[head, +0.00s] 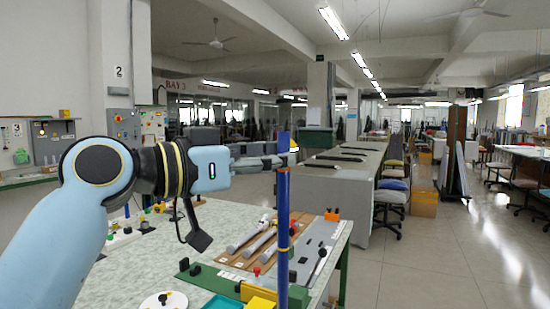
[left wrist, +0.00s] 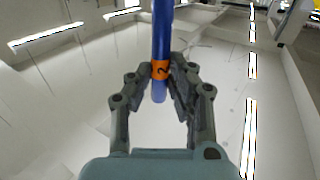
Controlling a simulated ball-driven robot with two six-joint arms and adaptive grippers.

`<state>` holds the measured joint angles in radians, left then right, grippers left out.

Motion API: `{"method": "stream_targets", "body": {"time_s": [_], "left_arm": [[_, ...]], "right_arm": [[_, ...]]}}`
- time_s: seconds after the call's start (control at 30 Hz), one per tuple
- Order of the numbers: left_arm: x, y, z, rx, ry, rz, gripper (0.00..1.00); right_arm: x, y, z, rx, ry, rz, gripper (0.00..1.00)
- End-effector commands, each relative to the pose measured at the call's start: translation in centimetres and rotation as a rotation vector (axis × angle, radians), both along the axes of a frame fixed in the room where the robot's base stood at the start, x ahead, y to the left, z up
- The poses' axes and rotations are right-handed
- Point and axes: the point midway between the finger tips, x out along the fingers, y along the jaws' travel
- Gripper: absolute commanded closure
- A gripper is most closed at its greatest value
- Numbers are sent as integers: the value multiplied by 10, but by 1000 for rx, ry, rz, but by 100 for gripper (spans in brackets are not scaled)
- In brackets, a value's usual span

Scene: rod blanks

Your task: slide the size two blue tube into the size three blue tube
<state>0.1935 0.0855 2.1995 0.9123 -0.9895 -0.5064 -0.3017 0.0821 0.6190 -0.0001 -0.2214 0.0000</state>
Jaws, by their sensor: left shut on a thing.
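The size two blue tube (head: 284,141) stands upright in my left gripper (head: 281,160) in the head view. In the left wrist view the tube (left wrist: 162,30) has an orange band marked 2, and my left gripper (left wrist: 164,83) is shut around it near that band. Directly below, in the head view, a long upright blue tube (head: 283,210) with a yellow band appears to be the size three tube. The two look in line at the gripper. I cannot tell whether one end is inside the other. The long tube's foot is out of frame.
A brown board (head: 240,257) with several grey rods lies on the table, beside a grey mat (head: 316,250). A green block, a yellow block (head: 258,293) and a white round dish (head: 163,300) are near the front. Open floor lies to the right.

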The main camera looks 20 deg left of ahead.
Motion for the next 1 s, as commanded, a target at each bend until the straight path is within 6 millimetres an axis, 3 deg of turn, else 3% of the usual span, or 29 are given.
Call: {"method": "stream_targets", "body": {"time_s": [0.1,0.27,0.53,0.8,1.0], "left_arm": [[0,0,0,0,0,-1,100],[0,1,-1,1,-1,-20,100],[0,1,-23,-1,1,-19,100],[0,0,-51,0,1,-19,100],[0,0,-58,-1,1,-19,100]], "right_arm": [[-12,0,-1,-1,18,0,48],[-10,0,-6,0,15,0,48],[9,0,-24,0,-15,0,48],[4,2,-49,2,-6,0,48],[-1,4,-56,5,1,-2,48]]}}
